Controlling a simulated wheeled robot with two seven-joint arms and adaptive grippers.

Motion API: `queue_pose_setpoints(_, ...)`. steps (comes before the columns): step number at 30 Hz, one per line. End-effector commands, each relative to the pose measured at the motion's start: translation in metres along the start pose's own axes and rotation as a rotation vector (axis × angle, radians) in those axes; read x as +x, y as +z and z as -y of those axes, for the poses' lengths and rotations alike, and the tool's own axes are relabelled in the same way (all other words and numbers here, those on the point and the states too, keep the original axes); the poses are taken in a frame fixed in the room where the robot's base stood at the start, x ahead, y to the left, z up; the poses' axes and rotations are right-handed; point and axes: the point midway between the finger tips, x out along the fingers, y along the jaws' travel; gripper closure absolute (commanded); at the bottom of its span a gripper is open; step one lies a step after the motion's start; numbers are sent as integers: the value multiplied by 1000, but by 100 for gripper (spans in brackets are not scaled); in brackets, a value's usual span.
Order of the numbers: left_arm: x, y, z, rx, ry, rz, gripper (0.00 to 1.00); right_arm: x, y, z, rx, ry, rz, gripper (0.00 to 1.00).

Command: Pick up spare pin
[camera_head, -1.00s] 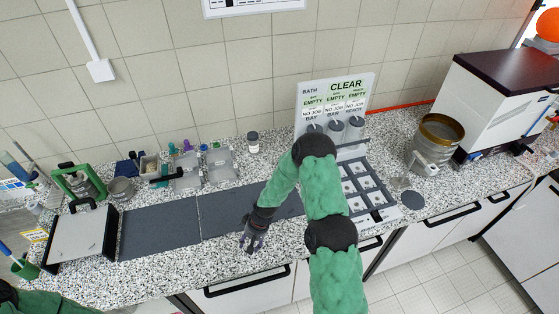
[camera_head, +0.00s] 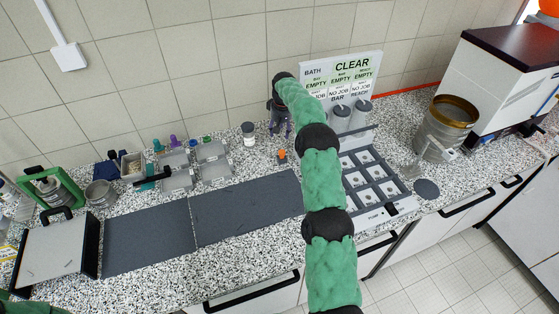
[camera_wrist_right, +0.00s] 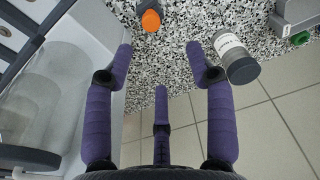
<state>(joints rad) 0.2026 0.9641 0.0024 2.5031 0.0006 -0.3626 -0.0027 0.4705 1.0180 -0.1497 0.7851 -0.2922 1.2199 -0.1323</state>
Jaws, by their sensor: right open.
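A small orange-topped piece (camera_head: 282,153), which looks like the spare pin, stands on the speckled counter behind the dark mat. It also shows at the top of the right wrist view (camera_wrist_right: 150,20), with a dark part beside the orange. My right gripper (camera_head: 280,130) is above the counter, a little behind the orange piece in the head view. In the wrist view its purple fingers (camera_wrist_right: 159,58) are spread and empty, with the orange piece beyond the fingertips and not touched. My left gripper is out of view; only a bit of green arm shows at the lower left.
A white jar with a dark lid (camera_head: 248,133) stands left of my right gripper. Grey bins (camera_head: 214,160) are further left. The sign board (camera_head: 310,72) and compartment rack (camera_head: 402,207) are close on the right. The dark mats (camera_head: 240,210) are bare.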

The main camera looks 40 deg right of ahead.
Motion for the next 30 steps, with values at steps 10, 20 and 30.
queue_pose_setpoints(10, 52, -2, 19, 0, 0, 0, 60, 41, 4, -11, 11, 12, -2, 44)
queue_pose_setpoints(20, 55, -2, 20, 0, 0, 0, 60, 68, 5, -12, 11, 12, 1, 44)
queue_pose_setpoints(30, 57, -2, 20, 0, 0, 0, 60, 104, 4, -14, 12, 13, -2, 44)
